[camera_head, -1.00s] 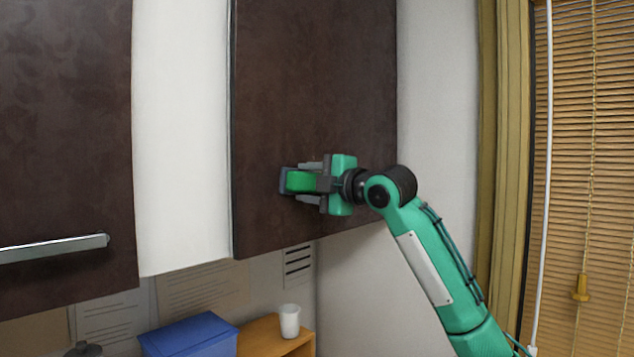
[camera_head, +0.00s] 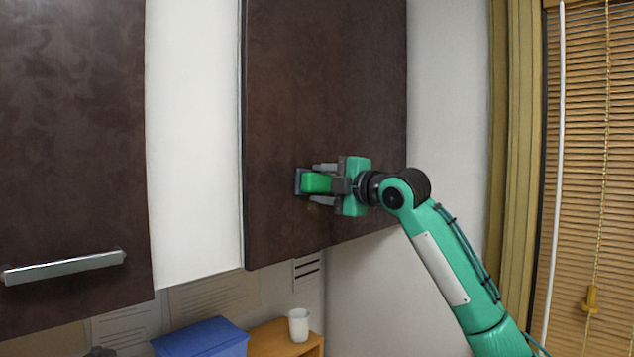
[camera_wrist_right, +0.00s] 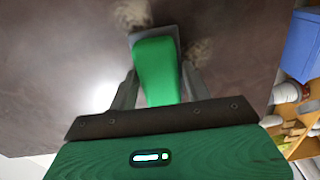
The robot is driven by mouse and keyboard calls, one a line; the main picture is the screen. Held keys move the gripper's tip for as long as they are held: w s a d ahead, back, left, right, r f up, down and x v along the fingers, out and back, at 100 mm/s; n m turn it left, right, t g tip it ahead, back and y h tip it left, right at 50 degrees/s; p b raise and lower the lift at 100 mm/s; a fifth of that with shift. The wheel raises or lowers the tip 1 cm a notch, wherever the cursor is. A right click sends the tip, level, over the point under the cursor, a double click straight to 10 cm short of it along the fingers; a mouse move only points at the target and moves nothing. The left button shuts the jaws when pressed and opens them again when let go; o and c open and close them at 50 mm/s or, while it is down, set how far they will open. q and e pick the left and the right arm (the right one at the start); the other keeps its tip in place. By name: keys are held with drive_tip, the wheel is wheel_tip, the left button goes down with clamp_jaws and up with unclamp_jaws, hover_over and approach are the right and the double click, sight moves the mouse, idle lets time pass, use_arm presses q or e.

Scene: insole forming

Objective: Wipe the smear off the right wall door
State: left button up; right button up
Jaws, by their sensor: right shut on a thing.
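The right wall door (camera_head: 330,90) is a dark brown cabinet door. My right gripper (camera_head: 321,184) is shut on the green handle of a wiping tool (camera_head: 315,183). The tool's grey pad is against or very close to the door's lower part; exact contact cannot be told. In the right wrist view the green handle (camera_wrist_right: 156,70) stands between the two fingers, with the grey pad at its far end. Two pale brownish smear patches show on the door beside the pad, one at upper left (camera_wrist_right: 132,14) and one at right (camera_wrist_right: 198,52). My left gripper is out of view.
Another dark door (camera_head: 70,140) with a metal handle (camera_head: 65,266) is at left. Below are a blue box (camera_head: 202,338), a wooden shelf (camera_head: 270,335) and a white cup (camera_head: 299,324).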

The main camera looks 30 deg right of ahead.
drive_tip(key=w+d, duration=0.3)
drive_tip(key=d, duration=0.5)
drive_tip(key=shift+d+f, duration=0.15)
drive_tip(key=shift+d, duration=0.15)
idle(0.4)
drive_tip(key=shift+s, duration=0.1)
drive_tip(key=shift+b+v, duration=1.15)
drive_tip(key=shift+v, duration=1.75)
drive_tip(key=v, duration=0.3)
drive_tip(key=shift+b, duration=0.35)
